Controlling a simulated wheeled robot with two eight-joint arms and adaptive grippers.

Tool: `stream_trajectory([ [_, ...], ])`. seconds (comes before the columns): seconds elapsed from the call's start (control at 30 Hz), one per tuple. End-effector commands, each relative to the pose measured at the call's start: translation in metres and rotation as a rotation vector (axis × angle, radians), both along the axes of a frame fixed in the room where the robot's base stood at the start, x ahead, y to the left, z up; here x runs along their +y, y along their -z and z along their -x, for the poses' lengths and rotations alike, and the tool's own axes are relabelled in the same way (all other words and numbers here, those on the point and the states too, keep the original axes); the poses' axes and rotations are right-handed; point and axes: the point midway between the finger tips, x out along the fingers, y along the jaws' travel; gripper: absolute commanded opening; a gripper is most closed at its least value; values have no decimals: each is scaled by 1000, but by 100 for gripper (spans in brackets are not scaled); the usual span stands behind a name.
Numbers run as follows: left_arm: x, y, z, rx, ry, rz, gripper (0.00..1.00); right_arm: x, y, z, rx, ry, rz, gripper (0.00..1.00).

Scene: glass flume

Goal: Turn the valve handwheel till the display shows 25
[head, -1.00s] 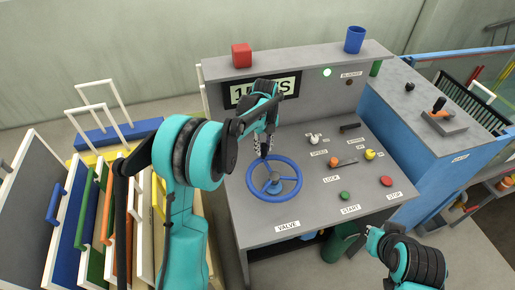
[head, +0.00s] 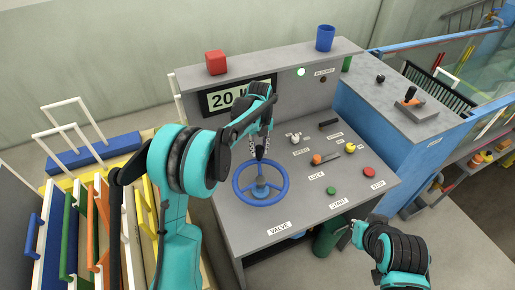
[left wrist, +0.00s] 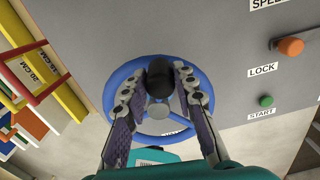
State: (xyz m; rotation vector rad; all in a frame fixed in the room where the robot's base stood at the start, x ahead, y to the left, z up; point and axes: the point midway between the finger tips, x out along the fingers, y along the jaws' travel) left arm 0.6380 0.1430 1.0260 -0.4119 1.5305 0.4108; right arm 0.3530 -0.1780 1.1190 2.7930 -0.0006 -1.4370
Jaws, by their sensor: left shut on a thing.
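The blue valve handwheel (head: 238,194) lies on the grey console top, behind the VALVE label (head: 279,228). The display (head: 222,99) on the upright panel reads 20; my left arm covers the rest of its text. My left gripper (head: 261,152) reaches down to the far rim of the wheel. In the left wrist view the wheel (left wrist: 118,84) shows below the fingers, which are shut on its dark knob (left wrist: 160,80). My right gripper (head: 347,236) hangs off the console's front right corner, away from the wheel; its finger gap is too small to judge.
Right of the wheel are an orange LOCK knob (head: 316,159), a green START button (head: 334,191) and a red STOP button (head: 369,171). A red cube (head: 216,62) and a blue cup (head: 325,38) stand on the top ledge. Coloured panels in a rack are at left.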

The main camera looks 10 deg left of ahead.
Motion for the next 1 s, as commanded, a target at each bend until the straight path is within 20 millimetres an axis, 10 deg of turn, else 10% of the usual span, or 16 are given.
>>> stream_trajectory([
  [0.27,-2,1,1,2,1,2,0,0,0,0,0,0,0,0],
  [0.3,-2,1,1,3,1,3,29,0,0,0,0,0,0,0],
  [0.4,-1,1,1,3,1,2,48,0,0,0,0,0,0,0],
  [0.77,0,-5,1,1,0,1,48,0,0,0,0,0,0,0],
  [1.0,-1,-49,1,2,1,1,48,0,0,0,0,0,0,0],
])
